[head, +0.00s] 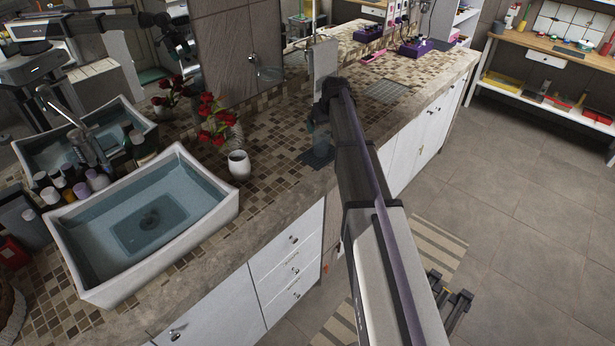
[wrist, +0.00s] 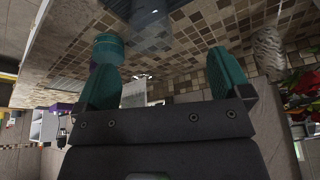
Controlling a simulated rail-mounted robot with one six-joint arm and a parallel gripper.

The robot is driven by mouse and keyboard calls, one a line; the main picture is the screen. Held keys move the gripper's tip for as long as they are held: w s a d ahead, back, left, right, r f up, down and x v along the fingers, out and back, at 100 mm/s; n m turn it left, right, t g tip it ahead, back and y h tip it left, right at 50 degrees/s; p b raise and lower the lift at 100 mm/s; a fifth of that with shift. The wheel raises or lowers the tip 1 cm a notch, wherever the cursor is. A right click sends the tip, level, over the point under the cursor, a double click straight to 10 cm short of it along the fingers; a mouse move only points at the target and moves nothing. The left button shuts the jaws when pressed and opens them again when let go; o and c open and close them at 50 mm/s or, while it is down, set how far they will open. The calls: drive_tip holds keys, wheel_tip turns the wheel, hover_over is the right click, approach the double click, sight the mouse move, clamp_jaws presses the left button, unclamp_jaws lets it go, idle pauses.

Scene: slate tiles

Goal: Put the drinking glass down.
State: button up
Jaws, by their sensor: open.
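My gripper (head: 320,122) is low over the tiled counter, right of the white vase. In the wrist view its two teal fingers (wrist: 165,78) are spread wide, with nothing gripped between them. In the head view my arm and gripper hide most of that spot. A dark blue-grey patch (head: 316,160) lies on the counter just below the gripper.
A white vase with red flowers (head: 239,165) stands left of the gripper. A white basin (head: 150,222) with several bottles beside it fills the left. The counter's front edge is close to my arm. Purple items (head: 415,48) sit farther back; tiles between are mostly clear.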

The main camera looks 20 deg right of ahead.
drive_tip(key=s+a+g, duration=0.1)
drive_tip(key=s+a, duration=0.6)
drive_tip(key=s, duration=0.4)
drive_tip(key=s+a+g, duration=0.1)
drive_tip(key=s+a, duration=0.7)
drive_tip(key=s, duration=0.4)
drive_tip(key=s+a+f+g, duration=0.1)
drive_tip(key=s+a+g, duration=0.1)
drive_tip(key=s+a, duration=0.6)
drive_tip(key=s, duration=0.3)
drive_tip(key=shift+s, duration=0.25)
drive_tip(key=shift+f+b, duration=0.7)
drive_tip(key=shift+f, duration=0.05)
